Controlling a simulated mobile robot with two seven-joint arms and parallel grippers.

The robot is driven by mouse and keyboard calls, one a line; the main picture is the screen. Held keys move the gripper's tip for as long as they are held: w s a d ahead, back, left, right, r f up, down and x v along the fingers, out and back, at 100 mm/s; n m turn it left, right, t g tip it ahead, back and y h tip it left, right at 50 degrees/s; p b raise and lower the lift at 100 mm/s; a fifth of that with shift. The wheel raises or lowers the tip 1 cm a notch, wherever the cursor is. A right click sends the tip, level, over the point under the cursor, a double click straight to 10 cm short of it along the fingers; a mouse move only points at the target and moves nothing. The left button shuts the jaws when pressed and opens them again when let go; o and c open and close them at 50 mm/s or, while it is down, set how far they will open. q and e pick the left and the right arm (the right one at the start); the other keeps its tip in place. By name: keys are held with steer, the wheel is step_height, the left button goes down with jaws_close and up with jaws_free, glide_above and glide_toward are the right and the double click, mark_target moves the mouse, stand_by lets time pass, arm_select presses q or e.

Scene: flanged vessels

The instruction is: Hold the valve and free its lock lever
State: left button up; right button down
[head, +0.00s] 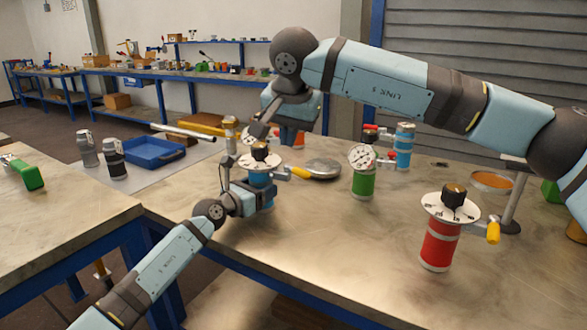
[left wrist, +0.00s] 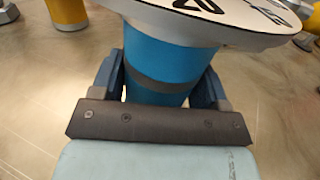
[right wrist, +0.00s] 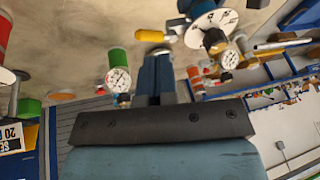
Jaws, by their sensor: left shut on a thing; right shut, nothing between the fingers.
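The blue valve (head: 262,178) stands upright on the table, with a white dial (head: 247,161) and a black knob (head: 260,149) on top. Its yellow-handled lever (head: 300,173) sticks out to the right. My left gripper (head: 262,192) is shut around the blue body; the left wrist view shows the body (left wrist: 165,70) between the fingers. My right gripper (head: 258,131) is shut and empty, beyond the valve in the head view. In the right wrist view its fingertips (right wrist: 156,52) appear near the yellow handle (right wrist: 150,36); I cannot tell whether they touch.
A red valve (head: 440,245) stands at the right front, a green vessel (head: 363,184) with a gauge behind it, and another blue vessel (head: 404,150) farther back. A round grey dish (head: 322,168) lies near the lever. A blue tray (head: 153,152) is at the left.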

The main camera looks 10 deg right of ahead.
mark_target(297, 172)
steer(key=w+d+f+n+t+h, duration=0.1)
steer(key=w+f+n, duration=0.4)
steer(key=f+n, duration=0.4)
steer(key=shift+d+f+n+t+h, duration=0.2)
steer(key=shift+f+n+t+h, duration=0.2)
steer(key=shift+n, duration=0.7)
steer(key=shift+r, duration=0.1)
